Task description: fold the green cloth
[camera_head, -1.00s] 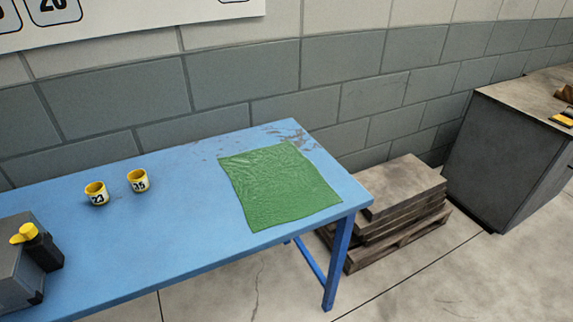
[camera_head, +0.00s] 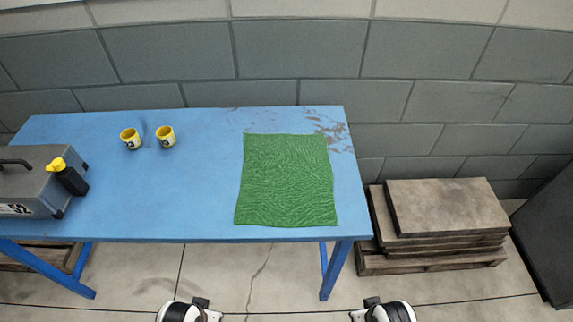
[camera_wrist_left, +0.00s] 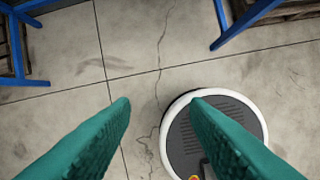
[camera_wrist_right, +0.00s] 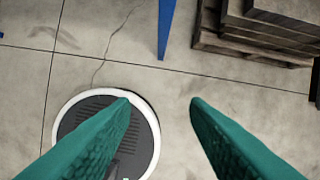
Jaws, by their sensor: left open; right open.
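The green cloth (camera_head: 287,180) lies spread flat and wrinkled on the right part of the blue table (camera_head: 200,200). Its near edge is close to the table's front edge. My left gripper (camera_wrist_left: 160,100) is open and empty above the floor in the left wrist view, with its green fingers apart. My right gripper (camera_wrist_right: 158,100) is open and empty above the floor in the right wrist view. In the head view only parts of my two arms show at the bottom edge, in front of the table and away from the cloth.
Two yellow cups (camera_head: 131,138) (camera_head: 166,136) stand at the table's back left. Slabs on a pallet (camera_head: 440,210) lie right of the table. The table's middle is clear.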

